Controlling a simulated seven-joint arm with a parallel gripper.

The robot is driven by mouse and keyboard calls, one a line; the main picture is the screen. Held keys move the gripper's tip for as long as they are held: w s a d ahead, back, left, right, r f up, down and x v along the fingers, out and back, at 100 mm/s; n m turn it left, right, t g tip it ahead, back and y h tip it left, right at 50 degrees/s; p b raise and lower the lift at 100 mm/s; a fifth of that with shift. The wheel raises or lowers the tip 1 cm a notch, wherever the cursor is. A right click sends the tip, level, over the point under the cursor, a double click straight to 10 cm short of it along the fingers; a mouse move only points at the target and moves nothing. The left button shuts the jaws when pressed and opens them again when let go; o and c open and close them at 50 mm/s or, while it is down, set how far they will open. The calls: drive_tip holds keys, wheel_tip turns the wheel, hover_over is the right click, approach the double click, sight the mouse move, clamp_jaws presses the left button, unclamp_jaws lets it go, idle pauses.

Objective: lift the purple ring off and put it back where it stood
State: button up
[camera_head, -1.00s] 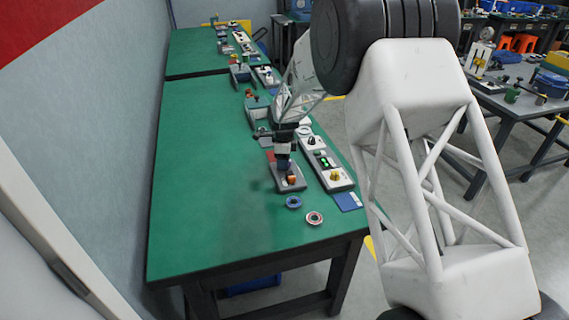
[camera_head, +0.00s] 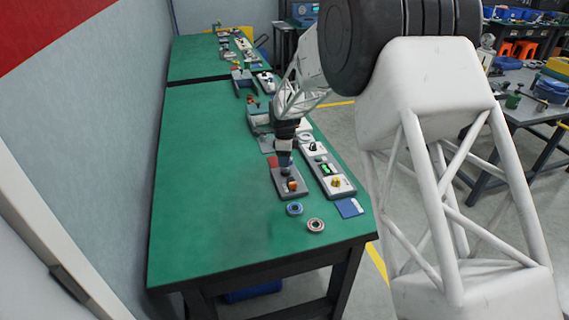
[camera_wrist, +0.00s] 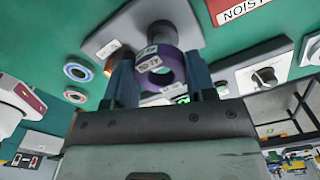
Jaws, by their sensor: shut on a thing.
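The purple ring (camera_wrist: 164,66), with white labels on it, sits between the two fingers of my gripper (camera_wrist: 161,78) in the wrist view. The gripper is shut on it. Whether the ring still touches the plate I cannot tell. In the head view my gripper (camera_head: 284,160) is low over the far part of a grey base (camera_head: 291,190) with an orange part at its near end. The ring is too small to make out there.
The left of the green table (camera_head: 205,200) is clear.

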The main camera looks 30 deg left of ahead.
drive_tip(key=s+d+r, duration=0.1)
drive_tip(key=s+d, duration=0.9)
drive_tip(key=s, duration=0.2)
idle(0.3)
drive_tip(key=shift+d, duration=0.1)
idle(0.6)
drive_tip(key=s+d, duration=0.1)
drive_tip(key=d, duration=0.3)
drive_tip(key=s+d+n, duration=0.1)
drive_tip(key=d, duration=0.4)
drive_tip(key=s+d+f+n, duration=0.1)
drive_tip(key=s+d, duration=0.1)
drive_tip(key=d, duration=0.3)
drive_tip(key=shift+d, duration=0.25)
drive_tip(key=s+d+f+n, duration=0.2)
drive_tip(key=s+d, duration=0.6)
drive_tip(key=d, duration=0.6)
drive_tip(key=shift+a+f, duration=0.1)
drive_tip(key=w+a, duration=0.2)
drive_tip(key=w, duration=0.3)
drive_tip(key=w+a+f, duration=0.1)
drive_tip(key=w+a, duration=0.1)
drive_tip(key=w, duration=0.2)
drive_tip(key=w+a, duration=0.2)
drive_tip(key=w, duration=0.3)
drive_tip(key=shift+w+a+f, duration=0.25)
drive_tip(key=shift+w, duration=0.05)
